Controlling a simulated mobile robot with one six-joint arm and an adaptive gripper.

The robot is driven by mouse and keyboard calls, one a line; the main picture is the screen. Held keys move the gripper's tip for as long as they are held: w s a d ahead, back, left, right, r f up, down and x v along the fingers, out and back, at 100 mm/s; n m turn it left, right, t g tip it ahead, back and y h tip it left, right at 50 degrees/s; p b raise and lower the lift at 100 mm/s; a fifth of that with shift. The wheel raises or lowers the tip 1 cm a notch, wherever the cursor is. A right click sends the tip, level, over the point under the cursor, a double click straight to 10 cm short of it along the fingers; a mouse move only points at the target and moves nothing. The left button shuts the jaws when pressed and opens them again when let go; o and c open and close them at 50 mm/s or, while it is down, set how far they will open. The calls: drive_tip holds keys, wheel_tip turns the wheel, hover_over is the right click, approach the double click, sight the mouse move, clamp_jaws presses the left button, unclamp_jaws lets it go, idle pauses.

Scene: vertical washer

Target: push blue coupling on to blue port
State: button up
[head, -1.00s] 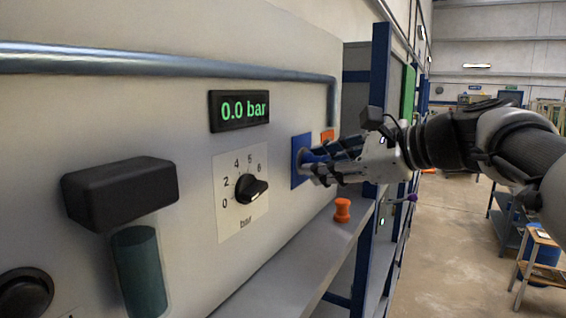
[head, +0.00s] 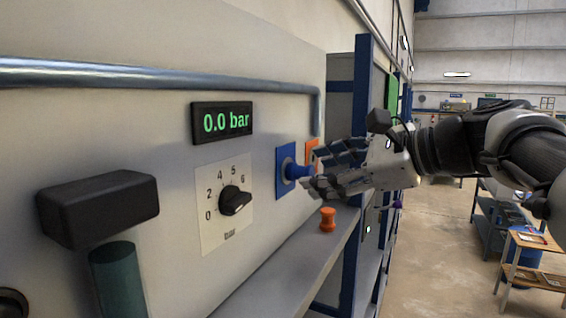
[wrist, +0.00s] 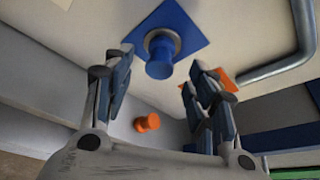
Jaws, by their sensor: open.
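The blue coupling (head: 298,171) sits at the blue port (head: 283,160) on the panel, sticking out toward my gripper (head: 315,172). In the wrist view the coupling (wrist: 159,60) is lined up with the grey ring on the blue square plate (wrist: 181,22). Whether it is fully seated I cannot tell. My gripper (wrist: 160,70) is open, with its fingers spread on either side below the coupling. The fingers look clear of it, and nothing is held between them.
An orange coupling (head: 327,219) stands on the ledge below. An orange plate (head: 312,150) is right of the blue port, partly hidden by my fingers. The pressure knob (head: 234,201) and the display reading 0.0 bar (head: 222,122) are left. A metal pipe (head: 150,76) runs above.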

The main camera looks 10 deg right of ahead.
drive_tip(key=v, duration=0.8)
drive_tip(key=shift+s, duration=0.25)
drive_tip(key=shift+d+r, duration=0.1)
